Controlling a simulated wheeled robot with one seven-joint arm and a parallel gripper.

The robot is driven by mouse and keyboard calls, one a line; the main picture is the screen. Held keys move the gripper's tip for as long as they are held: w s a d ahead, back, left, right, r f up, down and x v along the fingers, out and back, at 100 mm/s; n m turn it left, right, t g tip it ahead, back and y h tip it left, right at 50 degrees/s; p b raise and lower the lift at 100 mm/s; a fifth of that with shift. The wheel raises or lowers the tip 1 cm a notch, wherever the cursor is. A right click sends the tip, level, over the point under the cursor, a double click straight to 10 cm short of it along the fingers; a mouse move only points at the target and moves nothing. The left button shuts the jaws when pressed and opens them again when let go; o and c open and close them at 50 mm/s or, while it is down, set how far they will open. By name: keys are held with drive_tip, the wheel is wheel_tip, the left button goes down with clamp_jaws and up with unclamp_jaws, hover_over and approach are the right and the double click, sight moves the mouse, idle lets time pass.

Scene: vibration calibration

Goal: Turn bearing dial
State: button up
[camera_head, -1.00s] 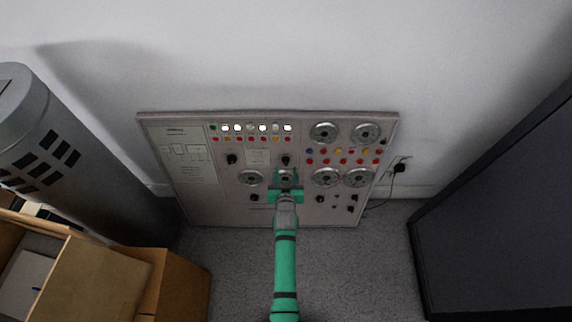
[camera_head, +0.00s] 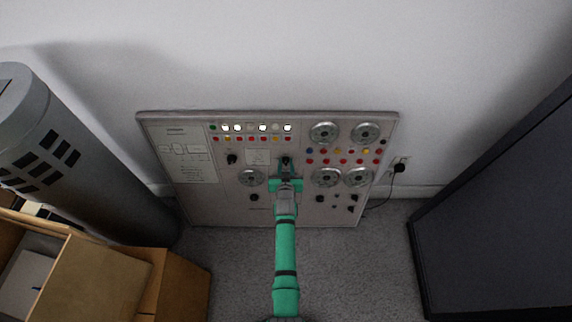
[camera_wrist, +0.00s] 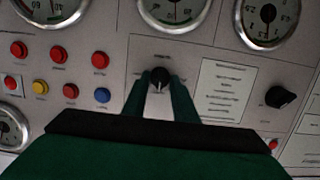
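A panel (camera_head: 230,208) with gauges, lamps and knobs stands against the wall in the head view. A small black knob (camera_head: 286,160) sits near its middle, just above my gripper (camera_head: 286,168). In the wrist view this knob (camera_wrist: 160,78) has a pale pointer and lies between the tips of my gripper (camera_wrist: 160,86). The two green fingers are apart, one on each side of it. I cannot tell whether they touch it. The lettering around the knob is too small to read, so I cannot tell if it names the bearing dial.
Another black knob (camera_wrist: 280,97) and a printed label (camera_wrist: 222,90) are on the right in the wrist view. Red buttons (camera_wrist: 100,60) are on the left. In the head view, cardboard boxes (camera_head: 105,280) and a grey cylinder (camera_head: 75,150) stand left, a dark cabinet (camera_head: 500,220) right.

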drive_tip(key=shift+d+m, duration=0.1)
drive_tip(key=shift+m, duration=0.3)
drive_tip(key=m+y, duration=0.1)
drive_tip(key=m, duration=0.2)
drive_tip(key=shift+d, duration=0.15)
drive_tip(key=m+y, duration=0.1)
drive_tip(key=m, duration=0.3)
drive_tip(key=shift+d+f, duration=0.1)
drive_tip(key=shift+d, duration=0.05)
drive_tip(key=m, duration=0.2)
drive_tip(key=m+t, duration=0.1)
drive_tip(key=m, duration=0.2)
drive_tip(key=m+t+y, duration=0.1)
drive_tip(key=m, duration=0.2)
drive_tip(key=shift+d+f, duration=0.1)
drive_tip(key=shift+f, duration=0.15)
drive_tip(key=shift+m, duration=0.3)
drive_tip(key=o, duration=1)
drive_tip(key=shift+o, duration=0.2)
